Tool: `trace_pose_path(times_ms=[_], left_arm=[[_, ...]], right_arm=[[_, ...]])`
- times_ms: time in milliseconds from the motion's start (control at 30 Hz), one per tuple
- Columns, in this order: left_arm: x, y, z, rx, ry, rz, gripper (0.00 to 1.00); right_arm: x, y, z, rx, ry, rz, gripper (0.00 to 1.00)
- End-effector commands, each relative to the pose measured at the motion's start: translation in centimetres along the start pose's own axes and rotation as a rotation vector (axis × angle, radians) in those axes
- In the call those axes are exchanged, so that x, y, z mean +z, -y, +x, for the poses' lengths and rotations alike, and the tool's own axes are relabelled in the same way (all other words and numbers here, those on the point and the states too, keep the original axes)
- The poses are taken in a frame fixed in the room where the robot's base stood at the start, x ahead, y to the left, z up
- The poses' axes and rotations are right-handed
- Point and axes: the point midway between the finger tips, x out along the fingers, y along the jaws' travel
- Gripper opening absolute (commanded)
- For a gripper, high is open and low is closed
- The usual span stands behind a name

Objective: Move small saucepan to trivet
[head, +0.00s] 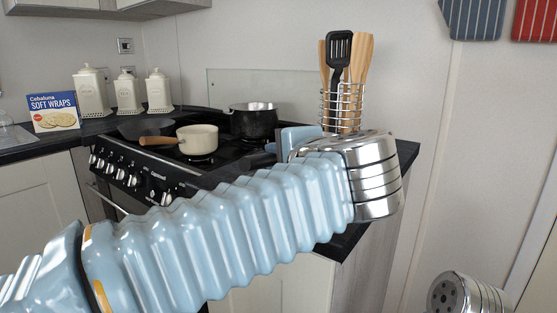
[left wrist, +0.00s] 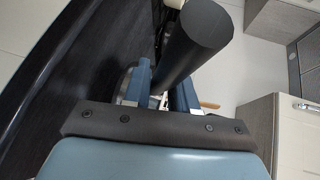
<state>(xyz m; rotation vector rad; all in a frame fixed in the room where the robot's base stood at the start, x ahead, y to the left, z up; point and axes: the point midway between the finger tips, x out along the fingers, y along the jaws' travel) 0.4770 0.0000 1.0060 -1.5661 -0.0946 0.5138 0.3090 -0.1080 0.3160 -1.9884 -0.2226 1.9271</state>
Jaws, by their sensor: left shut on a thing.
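A black saucepan (head: 253,121) with a bare metal inside rim is at the back right of the stove. A small cream saucepan (head: 198,139) with a wooden handle (head: 158,141) stands on the stove's front part. My left gripper (head: 273,147) reaches over the stove's right end, just right of the black saucepan. In the left wrist view its blue fingers are shut on a thick black handle (left wrist: 190,45), which seems to be the black saucepan's. Whether that pan is lifted I cannot tell. I see no clear trivet. My right gripper is out of view.
A wire holder (head: 343,103) with wooden and black utensils stands behind my left wrist. Cream canisters (head: 126,93) and a soft wraps box (head: 53,112) stand on the left counter (head: 52,139). A glass panel (head: 262,88) rises behind the stove.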

Motion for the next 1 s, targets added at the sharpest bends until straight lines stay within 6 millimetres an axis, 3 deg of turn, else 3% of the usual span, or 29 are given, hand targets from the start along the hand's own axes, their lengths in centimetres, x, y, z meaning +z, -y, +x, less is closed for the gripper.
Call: trace_pose_path(times_ms=[133, 167, 300, 667, 767, 1000], left_arm=[[0.0, 0.1, 0.0, -0.001, -0.001, -0.001, 0.0], [0.0, 0.0, 0.0, 0.001, 0.0, 0.001, 0.31], [0.0, 0.0, 0.0, 0.001, -0.001, 0.001, 0.52], [-0.1, 0.0, -0.6, 0.0, -0.003, 0.0, 0.52], [-0.1, -0.1, -2.1, 0.0, -0.004, 0.0, 0.52], [-0.1, -0.1, -7.6, 0.0, -0.004, 0.0, 0.52]], right_arm=[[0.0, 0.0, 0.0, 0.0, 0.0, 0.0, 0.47], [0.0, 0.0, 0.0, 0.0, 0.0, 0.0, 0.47], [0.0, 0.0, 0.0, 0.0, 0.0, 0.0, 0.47], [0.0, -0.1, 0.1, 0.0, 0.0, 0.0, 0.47], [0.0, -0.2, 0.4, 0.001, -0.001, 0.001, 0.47], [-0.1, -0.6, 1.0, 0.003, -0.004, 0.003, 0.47]])
